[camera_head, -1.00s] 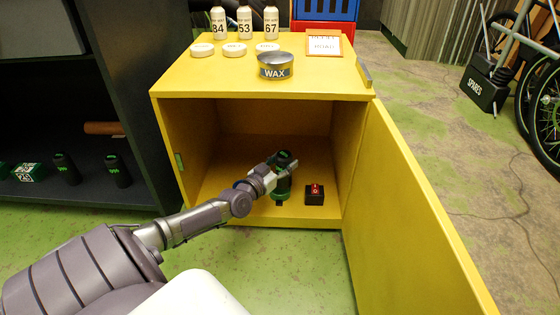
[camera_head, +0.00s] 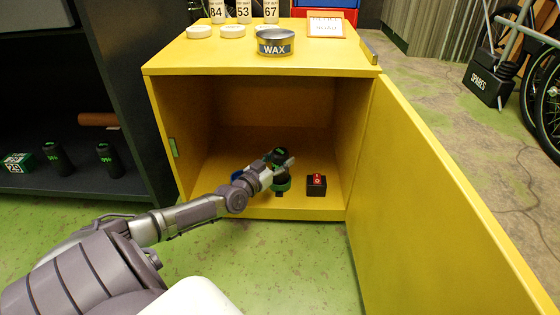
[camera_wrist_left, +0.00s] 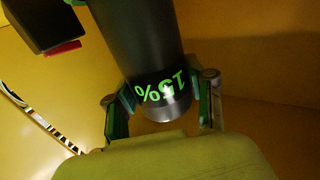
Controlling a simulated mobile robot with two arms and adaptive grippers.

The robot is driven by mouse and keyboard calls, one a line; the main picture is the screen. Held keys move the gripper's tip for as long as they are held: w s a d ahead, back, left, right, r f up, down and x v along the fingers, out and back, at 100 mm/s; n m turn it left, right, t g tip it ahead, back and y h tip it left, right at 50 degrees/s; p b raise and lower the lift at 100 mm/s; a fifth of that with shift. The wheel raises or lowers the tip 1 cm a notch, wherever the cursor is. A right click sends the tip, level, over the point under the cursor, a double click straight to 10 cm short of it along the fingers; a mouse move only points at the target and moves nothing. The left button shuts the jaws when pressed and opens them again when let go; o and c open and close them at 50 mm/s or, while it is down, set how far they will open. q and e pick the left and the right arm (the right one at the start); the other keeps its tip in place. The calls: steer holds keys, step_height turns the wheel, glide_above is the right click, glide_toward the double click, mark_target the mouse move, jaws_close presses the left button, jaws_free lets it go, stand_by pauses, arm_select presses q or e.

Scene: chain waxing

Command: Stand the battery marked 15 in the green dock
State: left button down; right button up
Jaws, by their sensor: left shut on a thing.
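My left gripper (camera_head: 277,168) is inside the open yellow cabinet, shut on a dark cylindrical battery (camera_head: 278,153). In the left wrist view the battery (camera_wrist_left: 145,45) shows a green "15%" between the two fingers of the gripper (camera_wrist_left: 165,95). The green dock (camera_head: 283,186) is on the cabinet floor directly below the held battery, partly covered by the gripper. My right gripper is out of view.
A black box with a red switch (camera_head: 317,185) stands right of the dock. The cabinet door (camera_head: 440,190) is open to the right. A wax tin (camera_head: 275,43) stands on the cabinet top. Dark batteries (camera_head: 57,159) stand on the left shelf (camera_head: 85,188).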

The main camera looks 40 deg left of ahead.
arm_select(q)
steer(key=shift+f, duration=0.15)
steer(key=shift+c, duration=2)
jaws_free()
steer(key=shift+f, duration=0.15)
steer(key=shift+s+r, duration=0.25)
steer(key=shift+r, duration=0.15)
steer(key=s+p, duration=0.7)
steer(key=s, duration=0.4)
steer(key=shift+s+d+p, duration=0.25)
steer(key=shift+d+p, duration=0.15)
steer(key=shift+d, duration=0.05)
steer(key=shift+f, duration=0.1)
